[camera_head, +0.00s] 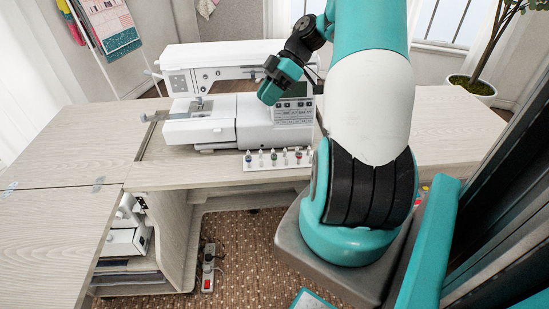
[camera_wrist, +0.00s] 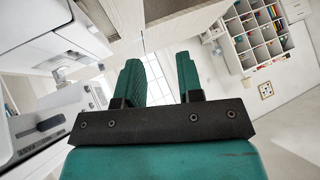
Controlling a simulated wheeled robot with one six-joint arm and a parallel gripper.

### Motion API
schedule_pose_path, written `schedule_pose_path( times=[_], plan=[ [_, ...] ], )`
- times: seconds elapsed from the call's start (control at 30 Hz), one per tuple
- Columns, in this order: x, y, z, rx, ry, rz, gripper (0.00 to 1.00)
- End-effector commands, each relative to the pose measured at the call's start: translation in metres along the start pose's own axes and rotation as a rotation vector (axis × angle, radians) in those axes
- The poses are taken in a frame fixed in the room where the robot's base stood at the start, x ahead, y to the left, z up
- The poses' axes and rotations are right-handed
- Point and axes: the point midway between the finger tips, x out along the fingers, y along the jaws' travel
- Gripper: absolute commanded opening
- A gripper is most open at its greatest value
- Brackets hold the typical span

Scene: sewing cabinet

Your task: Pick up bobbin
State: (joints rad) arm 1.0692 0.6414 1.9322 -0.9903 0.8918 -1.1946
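Several small bobbins (camera_head: 275,156) with colored parts stand in a row on a white holder (camera_head: 262,168). The holder lies on the tabletop in front of the white sewing machine (camera_head: 215,122) in the head view. My gripper (camera_head: 268,94) is above the machine's right part, higher than the bobbins and apart from them. In the wrist view its two teal fingers (camera_wrist: 159,72) are spread with a gap between them and nothing held. No bobbin can be made out in the wrist view. My arm hides the area right of the holder in the head view.
The wooden table (camera_head: 70,143) is clear on the left. A second white machine (camera_head: 127,230) stands on a lower shelf. A power strip (camera_head: 208,268) lies on the carpet. A potted plant (camera_head: 472,88) is behind on the right. The wrist view shows wall cubbies (camera_wrist: 257,40) at upper right.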

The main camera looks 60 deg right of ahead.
Motion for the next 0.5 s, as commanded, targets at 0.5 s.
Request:
schedule_pose_path(
  times=[0.5],
  plan=[
    [-0.041,0.001,0.174,-0.196,0.240,0.209,0.34]
  ],
)
